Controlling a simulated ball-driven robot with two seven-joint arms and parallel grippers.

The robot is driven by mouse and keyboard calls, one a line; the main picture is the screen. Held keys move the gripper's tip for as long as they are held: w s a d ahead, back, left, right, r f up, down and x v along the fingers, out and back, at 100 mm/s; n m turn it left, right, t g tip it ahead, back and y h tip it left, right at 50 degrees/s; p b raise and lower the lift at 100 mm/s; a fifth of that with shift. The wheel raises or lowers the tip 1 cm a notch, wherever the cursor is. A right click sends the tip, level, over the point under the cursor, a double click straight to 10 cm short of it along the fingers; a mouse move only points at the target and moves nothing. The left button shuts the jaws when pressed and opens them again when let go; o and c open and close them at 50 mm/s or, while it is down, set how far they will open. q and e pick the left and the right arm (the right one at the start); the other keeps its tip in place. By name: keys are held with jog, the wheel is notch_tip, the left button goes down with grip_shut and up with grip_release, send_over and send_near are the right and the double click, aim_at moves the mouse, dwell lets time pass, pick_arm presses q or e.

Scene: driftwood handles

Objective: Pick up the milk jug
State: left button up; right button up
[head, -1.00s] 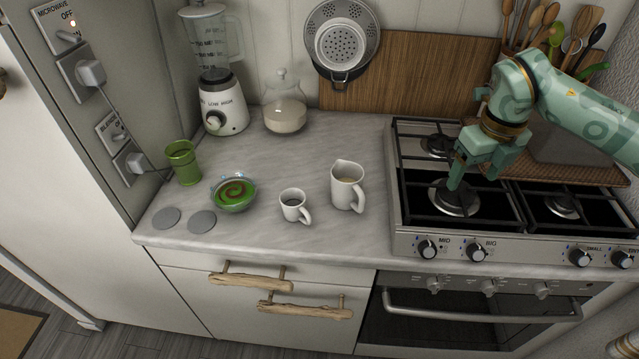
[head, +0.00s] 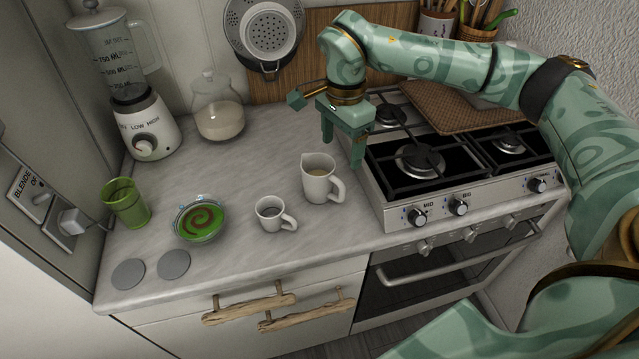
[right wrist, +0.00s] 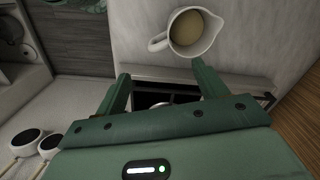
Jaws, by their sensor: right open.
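The milk jug (head: 318,180) is a white pitcher with pale milk inside and a handle on its right. It stands upright on the marble counter, left of the stove. My right gripper (head: 342,150) is open and empty, above and just behind the jug, near the stove's left edge. In the right wrist view the jug (right wrist: 192,34) shows beyond the two fingers (right wrist: 160,85), with clear space between them and it. My left gripper is not in view.
A small white cup (head: 270,214) stands left of the jug, and a green bowl (head: 199,219) left of that. The stove (head: 430,165) borders the counter on the right. Bare counter lies behind the cup.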

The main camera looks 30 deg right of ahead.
aim_at(323, 184)
notch_tip(323, 184, down, 15)
jog(key=b, duration=0.2)
jog(key=shift+w+r+b, duration=0.1)
jog(key=shift+r+b, duration=0.05)
jog(key=shift+b, duration=0.2)
jog(key=c, duration=1.4)
